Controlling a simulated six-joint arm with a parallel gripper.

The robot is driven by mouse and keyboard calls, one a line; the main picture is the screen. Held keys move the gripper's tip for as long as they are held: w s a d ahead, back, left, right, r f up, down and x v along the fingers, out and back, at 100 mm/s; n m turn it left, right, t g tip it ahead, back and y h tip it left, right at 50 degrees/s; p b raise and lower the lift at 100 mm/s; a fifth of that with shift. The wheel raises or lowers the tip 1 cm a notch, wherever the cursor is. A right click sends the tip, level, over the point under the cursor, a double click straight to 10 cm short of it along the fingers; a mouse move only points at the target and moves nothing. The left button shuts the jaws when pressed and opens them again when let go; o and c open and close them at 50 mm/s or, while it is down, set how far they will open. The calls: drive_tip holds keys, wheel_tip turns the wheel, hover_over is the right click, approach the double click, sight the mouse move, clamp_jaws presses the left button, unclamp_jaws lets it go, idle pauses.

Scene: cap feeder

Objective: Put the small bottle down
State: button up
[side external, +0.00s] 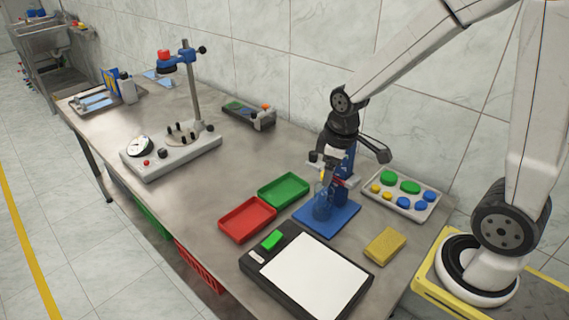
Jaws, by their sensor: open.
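A small, see-through bluish bottle (322,206) stands upright on the blue base plate (343,221) of a small blue stand. My gripper (325,174) points down right above the bottle, with its jaws open at about the height of the bottle's top. A small yellow piece shows between the jaws; I cannot tell whether it belongs to the bottle. Whether the fingers touch the bottle is too small to tell. My gripper and wrist partly hide the stand's blue upright.
A red tray (247,232) and a green tray (284,204) lie left of the stand. A white tray (402,213) of coloured caps is to the right. A yellow sponge (385,246) and a black-framed white board (315,275) with a green block (272,240) are in front.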

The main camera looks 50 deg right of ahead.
drive_tip(key=s+a+f+m+t, duration=0.1)
drive_tip(key=s+a+m, duration=0.2)
drive_tip(key=s+m, duration=0.1)
drive_tip(key=shift+s+a+f, duration=0.3)
drive_tip(key=shift+s, duration=0.2)
